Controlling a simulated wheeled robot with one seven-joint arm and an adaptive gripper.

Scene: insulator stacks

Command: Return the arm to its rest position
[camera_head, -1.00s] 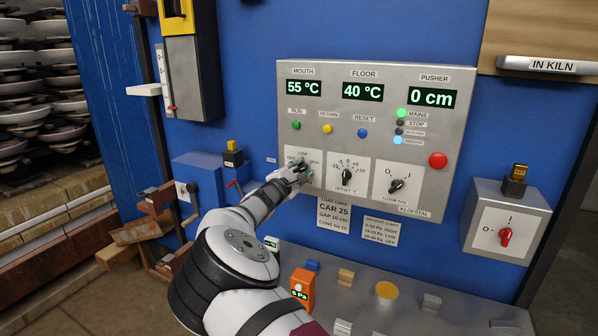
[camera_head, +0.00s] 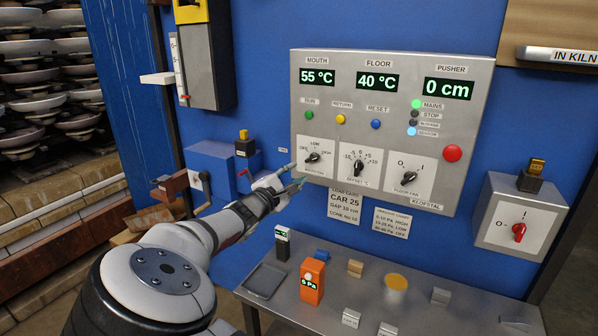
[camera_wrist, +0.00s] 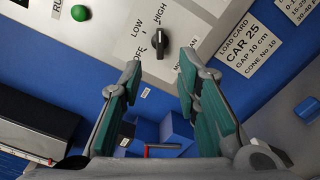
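My gripper (camera_head: 287,178) is in front of the blue wall, just below and left of the grey control panel (camera_head: 463,82). Its two teal-padded fingers stand apart with nothing between them; the wrist view shows them too (camera_wrist: 157,98). The left black knob (camera_head: 313,157), marked OFF, LOW and HIGH, is beyond the fingertips and free of them. In the wrist view that knob (camera_wrist: 187,51) is ahead of the open fingers. My arm reaches in from the lower left of the head view.
A metal bench (camera_head: 455,316) below holds an orange meter (camera_head: 312,281), small blocks and a yellow-topped cup (camera_head: 396,283). A red-knobbed switch box (camera_head: 517,223) hangs at the right.

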